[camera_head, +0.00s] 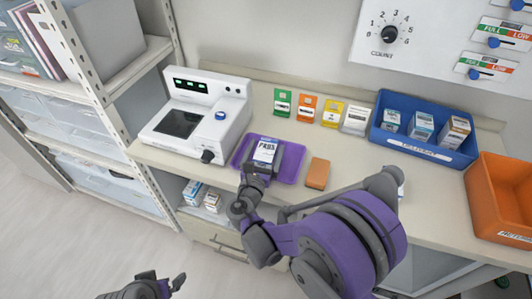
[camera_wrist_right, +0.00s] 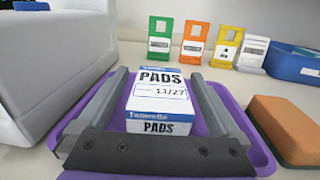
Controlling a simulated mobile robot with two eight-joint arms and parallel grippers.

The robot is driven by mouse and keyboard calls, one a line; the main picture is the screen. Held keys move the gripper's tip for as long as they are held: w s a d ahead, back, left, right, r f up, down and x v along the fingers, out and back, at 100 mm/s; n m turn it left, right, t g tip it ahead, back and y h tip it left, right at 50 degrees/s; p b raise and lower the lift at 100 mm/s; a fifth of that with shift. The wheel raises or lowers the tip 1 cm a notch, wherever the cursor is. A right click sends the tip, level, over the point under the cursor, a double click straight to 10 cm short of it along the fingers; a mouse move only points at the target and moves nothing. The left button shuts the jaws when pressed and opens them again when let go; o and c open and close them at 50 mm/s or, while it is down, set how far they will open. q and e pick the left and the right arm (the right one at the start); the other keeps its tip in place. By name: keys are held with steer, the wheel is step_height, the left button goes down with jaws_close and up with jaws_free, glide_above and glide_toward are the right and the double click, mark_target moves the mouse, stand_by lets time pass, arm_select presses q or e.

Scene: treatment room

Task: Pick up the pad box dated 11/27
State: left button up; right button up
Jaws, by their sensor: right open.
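The white and blue pad box (camera_wrist_right: 158,98), marked PADS and 11/27, sits in the purple tray (camera_wrist_right: 258,158). In the head view the box (camera_head: 265,152) is partly hidden by my right gripper (camera_head: 270,158). In the right wrist view my right gripper (camera_wrist_right: 157,105) is open, with one finger on each side of the box and a visible gap on both sides. Part of my left gripper (camera_head: 160,284) shows at the bottom left of the head view, away from the counter; its jaw opening is unclear.
A white device (camera_head: 190,115) stands close left of the tray, and an orange-brown block (camera_head: 317,173) lies to its right. Several coloured cards stand behind. A blue bin (camera_head: 425,148) with boxes and an orange bin (camera_head: 500,195) are at right.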

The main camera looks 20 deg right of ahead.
steer(key=c, duration=1.4)
steer(key=shift+r, duration=0.1)
